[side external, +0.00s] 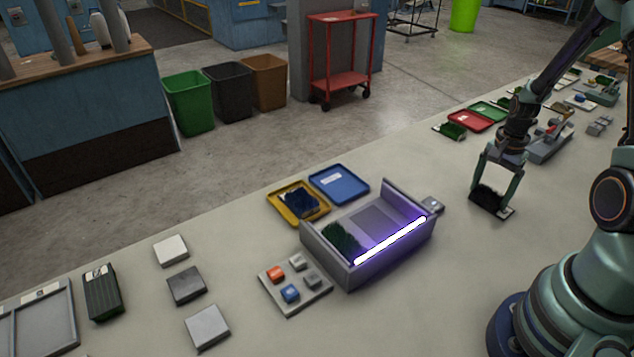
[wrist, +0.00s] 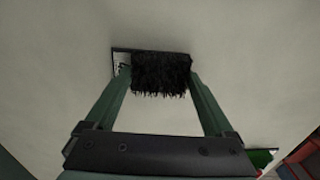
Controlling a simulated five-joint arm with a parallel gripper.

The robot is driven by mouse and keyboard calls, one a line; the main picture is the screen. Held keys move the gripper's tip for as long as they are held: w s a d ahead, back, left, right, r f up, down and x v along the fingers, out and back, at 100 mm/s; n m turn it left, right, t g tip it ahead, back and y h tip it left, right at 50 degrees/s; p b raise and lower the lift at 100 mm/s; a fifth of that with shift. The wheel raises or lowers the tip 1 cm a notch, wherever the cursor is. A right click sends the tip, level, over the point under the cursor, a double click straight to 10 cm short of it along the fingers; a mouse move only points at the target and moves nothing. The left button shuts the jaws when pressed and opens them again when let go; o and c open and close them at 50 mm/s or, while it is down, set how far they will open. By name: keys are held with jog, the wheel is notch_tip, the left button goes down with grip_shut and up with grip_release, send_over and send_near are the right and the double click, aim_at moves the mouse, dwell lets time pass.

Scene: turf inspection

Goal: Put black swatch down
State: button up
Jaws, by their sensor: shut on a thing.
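The black swatch (side external: 489,198) is a small dark tufted turf piece with a pale label end. My gripper (side external: 497,186) is shut on it, pointing down, at the right of the side external view. In the wrist view the black swatch (wrist: 161,73) sits between the two fingertips of my gripper (wrist: 160,78), its label end partly showing at left. The swatch is at or very near the bench top (side external: 420,290); I cannot tell whether it touches.
A grey box with a lit purple-white bar (side external: 390,240) holds a green swatch (side external: 341,238). Yellow (side external: 318,215) and blue (side external: 339,184) trays lie behind it. A button panel (side external: 308,297) stands in front. Red (side external: 470,120) and green (side external: 490,110) trays lie farther back. Bench around the swatch is mostly clear.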

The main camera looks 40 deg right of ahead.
aim_at(489, 193)
jog(key=shift+f, duration=0.15)
jog(key=o, duration=1.1)
jog(key=shift+o, duration=0.2)
notch_tip(489, 193, up, 11)
jog(key=a+r+n+t, duration=0.2)
jog(key=a+r+n, duration=0.2)
jog(key=a+n, duration=0.2)
jog(key=w+a+r+n+t, duration=0.1)
jog(key=a+r+n, duration=0.3)
jog(key=a, duration=0.6)
jog(key=w+a+r+n+t, duration=0.1)
jog(key=a+r+n+t, duration=0.1)
jog(key=a+r+n, duration=0.3)
jog(key=a+n, duration=0.3)
jog(key=a, duration=0.1)
jog(key=shift+t, duration=0.3)
